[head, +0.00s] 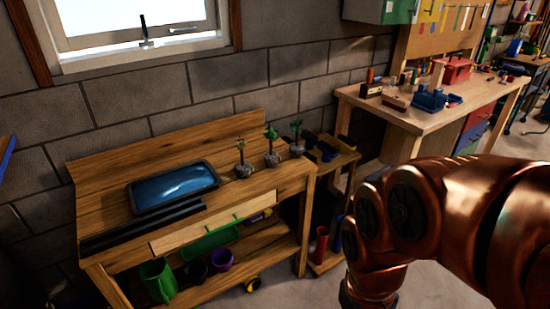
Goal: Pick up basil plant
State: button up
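Three small potted plants stand in a row on the right part of a wooden bench (100,185). The left plant (244,169) has a thin stem and few leaves. The middle plant (272,158) has bright green leaves at its top. The right plant (297,149) has darker green leaves and stands near the bench's right end. All three are upright in greyish pots. I cannot tell which one is the basil. My copper-coloured arm fills the lower right, apart from the plants. My gripper is not in view.
A blue tray (173,187) and dark strips (140,228) lie on the bench left of the plants. The lower shelf holds a green jug (157,280) and purple pot (221,260). A brick wall stands behind. A cluttered workbench (430,117) stands at back right.

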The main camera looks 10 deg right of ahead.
aim_at(270, 158)
jog(key=u, duration=0.3)
jog(key=k, duration=0.2)
jog(key=z, duration=0.9)
jog(key=i, duration=0.5)
jog(key=u, duration=2)
